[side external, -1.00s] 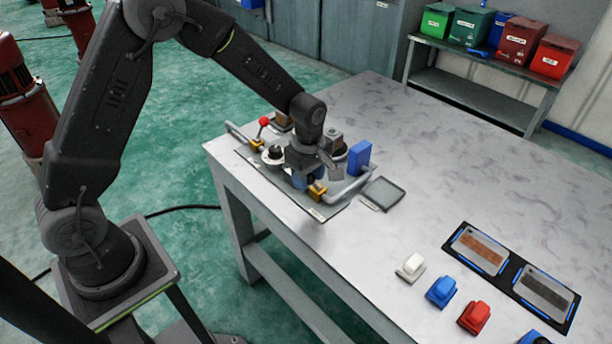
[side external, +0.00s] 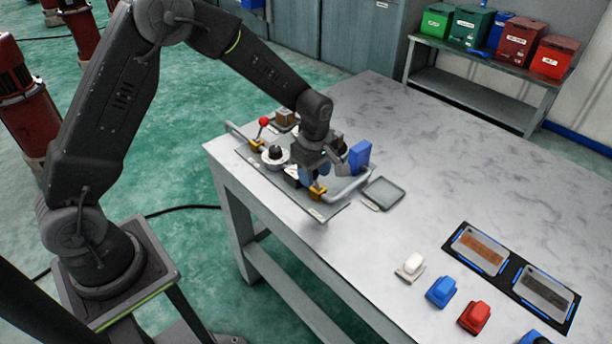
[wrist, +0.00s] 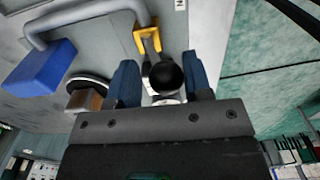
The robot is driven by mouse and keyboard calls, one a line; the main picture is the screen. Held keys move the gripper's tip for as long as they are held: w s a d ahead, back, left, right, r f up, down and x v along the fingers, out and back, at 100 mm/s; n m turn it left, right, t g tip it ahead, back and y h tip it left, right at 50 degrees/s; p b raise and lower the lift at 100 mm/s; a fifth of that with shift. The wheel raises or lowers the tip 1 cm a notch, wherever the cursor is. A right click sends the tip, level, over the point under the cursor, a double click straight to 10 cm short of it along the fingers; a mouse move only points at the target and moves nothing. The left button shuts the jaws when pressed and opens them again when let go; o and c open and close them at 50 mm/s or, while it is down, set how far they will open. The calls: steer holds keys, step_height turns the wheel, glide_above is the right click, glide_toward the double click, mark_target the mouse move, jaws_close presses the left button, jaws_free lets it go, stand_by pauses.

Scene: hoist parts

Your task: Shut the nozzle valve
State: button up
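A valve with a yellow body (side external: 317,191) sits on the pipe at the near right of the plate; its yellow bracket also shows in the wrist view (wrist: 147,38). In the wrist view a black ball knob (wrist: 167,77) lies between the two blue fingers of my gripper (wrist: 163,82). Gaps show on both sides of the knob, so my gripper is open around it, not clamped. In the side view my gripper (side external: 312,172) is low over the plate, just behind the yellow body, and hides the lever. Which valve is the nozzle valve is not labelled legibly.
A second yellow valve (side external: 257,144) with a red ball lever (side external: 264,122) stands at the plate's left. A white dial with a black knob (side external: 275,155) is close by. A blue block (side external: 360,156) stands at the pipe's right end.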

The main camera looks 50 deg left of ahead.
steer(key=shift+w+r, duration=0.25)
steer(key=shift+w, duration=0.65)
steer(key=shift+o, duration=0.4)
steer(key=shift+w+f, duration=0.15)
steer(key=shift+w, duration=0.45)
steer(key=shift+w+f, duration=0.15)
steer(key=shift+w, duration=0.4)
steer(key=shift+o, duration=0.2)
step_height(320, 180, up, 8)
steer(key=shift+s, duration=0.2)
steer(key=shift+r, duration=0.15)
